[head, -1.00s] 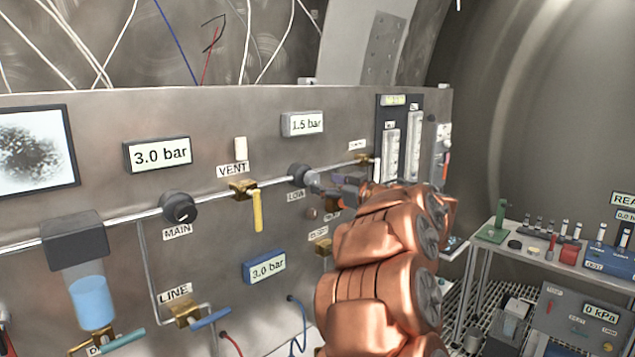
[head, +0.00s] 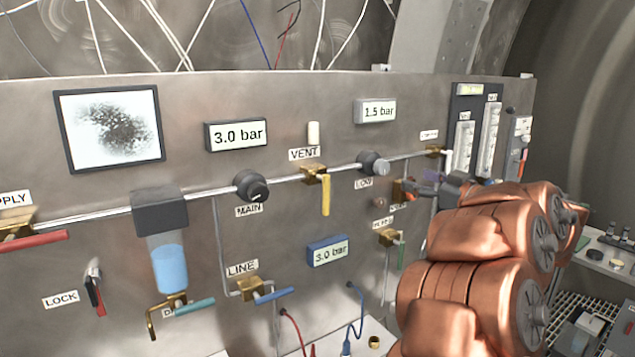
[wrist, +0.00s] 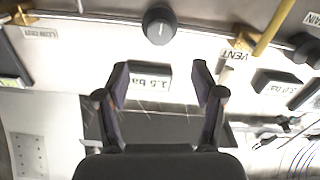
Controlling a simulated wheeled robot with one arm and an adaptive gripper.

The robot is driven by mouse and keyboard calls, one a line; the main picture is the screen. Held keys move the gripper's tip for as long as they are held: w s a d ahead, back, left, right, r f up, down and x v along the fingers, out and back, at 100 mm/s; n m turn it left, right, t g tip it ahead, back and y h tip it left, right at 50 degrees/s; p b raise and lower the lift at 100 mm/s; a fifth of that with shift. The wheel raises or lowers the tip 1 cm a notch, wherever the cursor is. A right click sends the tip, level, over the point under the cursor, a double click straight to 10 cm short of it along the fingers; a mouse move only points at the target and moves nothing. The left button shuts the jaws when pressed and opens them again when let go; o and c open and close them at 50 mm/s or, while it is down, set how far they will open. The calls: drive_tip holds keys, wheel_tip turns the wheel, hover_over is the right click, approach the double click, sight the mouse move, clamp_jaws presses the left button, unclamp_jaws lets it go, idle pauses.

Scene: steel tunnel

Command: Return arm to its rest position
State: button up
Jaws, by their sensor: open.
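My copper-coloured arm (head: 480,265) reaches up at the right of the head view, in front of the panel. My gripper (head: 432,186) is small and partly hidden there, right of the LOW knob (head: 373,163). In the wrist view my gripper (wrist: 160,76) shows two dark fingers spread apart with nothing held between them. The panel appears upside down in that view. The 1.5 bar display (wrist: 150,80) shows between and beyond the fingers, and a dark round knob (wrist: 159,26) is above it.
Flowmeters (head: 475,135) stand close behind the arm. A bench (head: 610,257) with small items is at far right.

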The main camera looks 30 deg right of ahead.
drive_tip(key=w+r+m+g+h, duration=0.2)
drive_tip(key=w+r+m+h, duration=0.25)
drive_tip(key=h, duration=0.45)
drive_tip(key=s+a+f+m+g+y, duration=0.15)
drive_tip(key=s+a+f+g, duration=0.45)
drive_tip(key=a+f, duration=0.6)
drive_tip(key=s+a+f+m+g+y, duration=0.1)
drive_tip(key=s+a+f+g+y, duration=0.35)
drive_tip(key=a+f, duration=0.75)
drive_tip(key=s+a+f+n+g+y, duration=0.1)
drive_tip(key=s+a+f+n+g, duration=0.1)
drive_tip(key=s+a, duration=0.8)
drive_tip(key=s+a+f+n+g+y, duration=0.2)
drive_tip(key=s+a+f+g, duration=0.3)
drive_tip(key=s+a, duration=0.5)
drive_tip(key=shift+f+n, duration=0.3)
drive_tip(key=shift+n, duration=0.4)
drive_tip(key=shift+s, duration=0.1)
